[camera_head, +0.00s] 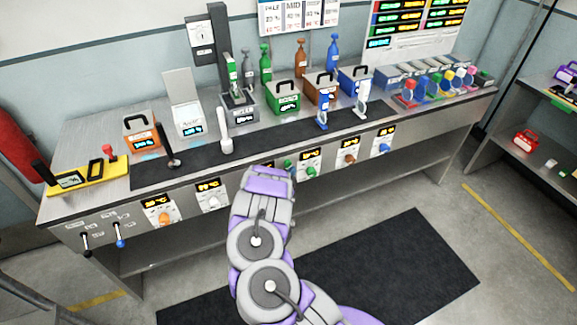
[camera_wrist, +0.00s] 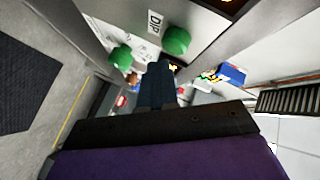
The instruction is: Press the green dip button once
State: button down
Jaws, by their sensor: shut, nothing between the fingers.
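Two round green knobs stand out from the grey front panel in the wrist view. One green knob (camera_wrist: 176,40) is right beside a white plate marked DIP (camera_wrist: 154,22); the other green knob (camera_wrist: 120,57) is farther left. My gripper (camera_wrist: 157,70) is shut and empty, its dark fingertips just below the first green knob in the picture. I cannot tell whether they touch it. In the head view, green knobs also show at the bench front (camera_head: 288,164) and beside a white plate (camera_head: 311,171). My arm hides the gripper there.
The bench (camera_head: 75,200) carries coloured boxes, bottles and a black mat (camera_head: 195,160). Its front also has an orange knob (camera_head: 165,218), a brown knob (camera_head: 350,159), a blue knob (camera_head: 384,148) and two levers at the left. A shelf (camera_head: 540,140) stands at the right.

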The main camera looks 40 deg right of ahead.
jog(key=shift+w, duration=0.1)
jog(key=shift+w+d+b, duration=0.1)
jog(key=shift+w+b, duration=0.15)
jog(key=shift+b, duration=0.1)
jog(key=shift+w+d+r+b, duration=0.1)
jog(key=shift+w+b, duration=0.4)
jog(key=shift+w, duration=0.1)
dwell(0.9)
jog(key=shift+s, duration=0.1)
jog(key=shift+s+a+p, duration=0.25)
jog(key=shift+s+p, duration=0.1)
jog(key=shift+s, duration=0.65)
jog(key=shift+s+a+p, duration=0.2)
jog(key=shift+s+p, duration=0.15)
jog(key=shift+s, duration=0.4)
jog(key=shift+s+a+p, duration=0.15)
jog(key=shift+s+p, duration=0.25)
jog(key=shift+s, duration=0.4)
jog(key=shift+s+a+p, duration=0.2)
jog(key=shift+s+p, duration=0.15)
jog(key=shift+s, duration=0.4)
